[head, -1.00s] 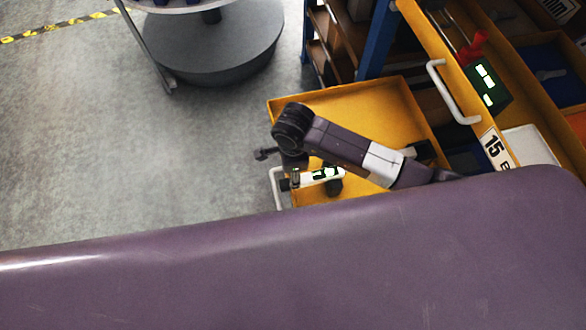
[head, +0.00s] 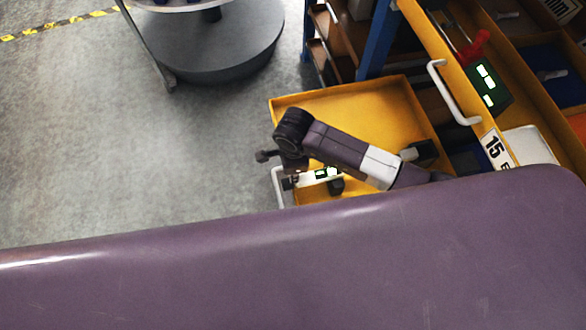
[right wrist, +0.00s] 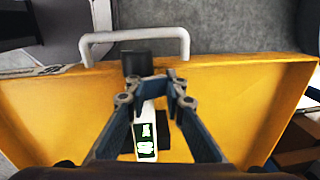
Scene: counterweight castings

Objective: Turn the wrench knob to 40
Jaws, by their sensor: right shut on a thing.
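The wrench (head: 308,178) is a white bar with a lit green display, lying at the front of an open yellow drawer; my arm covers part of it. In the right wrist view the wrench (right wrist: 146,120) has a black knob (right wrist: 137,63) at its far end, by the drawer handle. My right gripper (right wrist: 154,82) is shut on the knob end, with a finger on either side; the exact contact is hard to see. In the head view my right gripper (head: 292,180) is mostly hidden under my wrist. The display's digits are too small to read. My left gripper is not in view.
The yellow drawer (head: 300,103) has a white handle (head: 278,188) at its front. A higher drawer at right, with another handle (head: 452,93), holds a green display box (head: 486,84) and a red-handled object (head: 473,47). A round grey base (head: 215,55) stands on open floor.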

